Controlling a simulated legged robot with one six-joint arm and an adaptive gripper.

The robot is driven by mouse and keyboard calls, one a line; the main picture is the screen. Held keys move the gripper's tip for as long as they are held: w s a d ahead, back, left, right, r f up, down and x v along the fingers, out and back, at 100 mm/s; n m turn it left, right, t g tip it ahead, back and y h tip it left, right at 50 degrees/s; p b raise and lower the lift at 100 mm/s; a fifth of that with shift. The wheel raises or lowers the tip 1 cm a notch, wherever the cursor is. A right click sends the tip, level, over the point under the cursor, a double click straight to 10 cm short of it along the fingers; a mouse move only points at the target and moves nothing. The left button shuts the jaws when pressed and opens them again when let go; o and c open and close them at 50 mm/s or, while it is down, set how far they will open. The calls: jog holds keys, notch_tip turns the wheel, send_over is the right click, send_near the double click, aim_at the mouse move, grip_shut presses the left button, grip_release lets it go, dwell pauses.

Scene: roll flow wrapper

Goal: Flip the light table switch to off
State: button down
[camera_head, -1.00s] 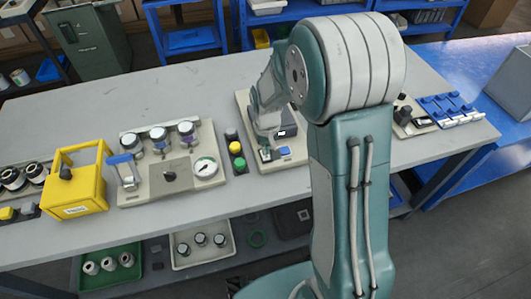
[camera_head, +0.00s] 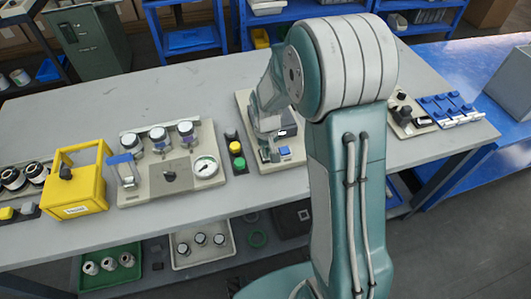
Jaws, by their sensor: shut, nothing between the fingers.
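A beige panel unit (camera_head: 294,163) stands on the grey table, partly hidden behind my arm. I cannot tell for sure that it is the light table. A small blue part (camera_head: 285,152) sits near its front edge; it may be a switch, but its position is too small to read. My gripper (camera_head: 268,154) is shut and empty, pointing down at the front of this panel, just left of the blue part. I cannot tell whether it touches anything.
Left of the panel are a green and yellow button strip (camera_head: 237,149), a gauge panel with jars (camera_head: 171,178) and a yellow frame (camera_head: 92,190). At right are a small knob panel (camera_head: 405,118) and blue clamps (camera_head: 447,106). The table's back is clear.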

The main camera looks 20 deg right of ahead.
jog(key=shift+f, duration=0.35)
jog(key=shift+r, duration=3.5)
jog(key=shift+r, duration=0.15)
jog(key=s+r+t, duration=0.5)
jog(key=s+r, duration=1.2)
jog(key=s, duration=0.4)
jog(key=shift+t, duration=0.3)
jog(key=shift+r, duration=0.1)
